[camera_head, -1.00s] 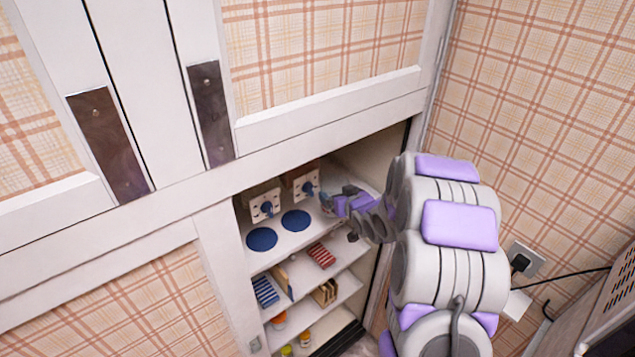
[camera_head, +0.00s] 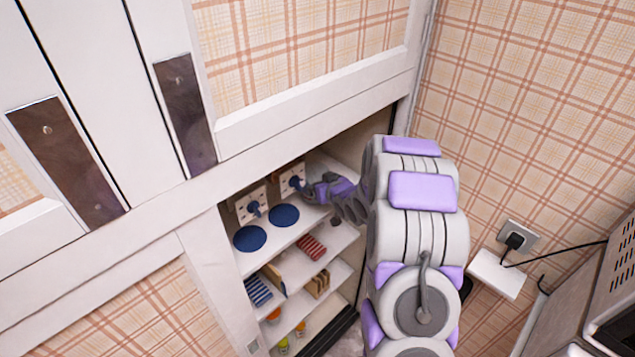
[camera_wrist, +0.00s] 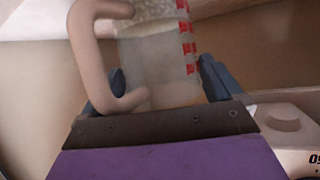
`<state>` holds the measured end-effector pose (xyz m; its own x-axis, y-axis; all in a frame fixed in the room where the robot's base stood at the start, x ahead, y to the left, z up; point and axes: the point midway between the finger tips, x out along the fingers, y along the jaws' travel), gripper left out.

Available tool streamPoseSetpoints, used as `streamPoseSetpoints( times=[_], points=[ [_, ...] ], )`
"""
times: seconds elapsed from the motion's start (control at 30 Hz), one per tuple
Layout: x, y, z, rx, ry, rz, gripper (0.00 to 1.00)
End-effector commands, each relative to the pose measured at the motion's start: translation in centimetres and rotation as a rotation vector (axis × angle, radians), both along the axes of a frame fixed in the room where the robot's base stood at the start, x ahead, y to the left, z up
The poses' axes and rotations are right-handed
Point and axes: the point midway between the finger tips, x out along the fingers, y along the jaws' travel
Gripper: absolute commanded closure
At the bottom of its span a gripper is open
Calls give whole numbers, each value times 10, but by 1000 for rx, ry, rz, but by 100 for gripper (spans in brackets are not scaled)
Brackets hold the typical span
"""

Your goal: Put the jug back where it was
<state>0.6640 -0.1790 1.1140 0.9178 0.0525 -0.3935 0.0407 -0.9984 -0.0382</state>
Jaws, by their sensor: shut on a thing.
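The jug (camera_wrist: 160,62) shows in the wrist view as a clear container with red marks and a beige handle on its left. It stands between the dark fingers of my gripper (camera_wrist: 165,88), which is shut on it. The jug's top is cut off by the picture edge. In the head view my gripper (camera_head: 318,188) is at the upper shelf of the open cabinet, close to the right white panel with a blue knob (camera_head: 295,182). I cannot make out the jug in the head view.
The cabinet's upper shelf (camera_head: 262,258) bears two round blue discs (camera_head: 284,215). A second knob panel (camera_head: 251,206) stands to the left. Lower shelves hold striped blocks (camera_head: 312,247) and small jars. A pale device with a knob (camera_wrist: 285,118) is at the wrist view's lower right.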

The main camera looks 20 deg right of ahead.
Motion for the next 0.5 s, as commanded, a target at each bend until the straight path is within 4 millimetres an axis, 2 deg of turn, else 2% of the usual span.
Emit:
streamPoseSetpoints(
  times=[0.07, 0.1, 0.17, 0.5],
  points=[
    [0, 0, 0, 0, -1, -1, 66],
    [1, 0, 0, 0, -1, -1, 4],
    [1, 0, 0, 0, -2, -1, 0],
    [-5, 0, 5, -2, -3, -2, 0]
  ],
)
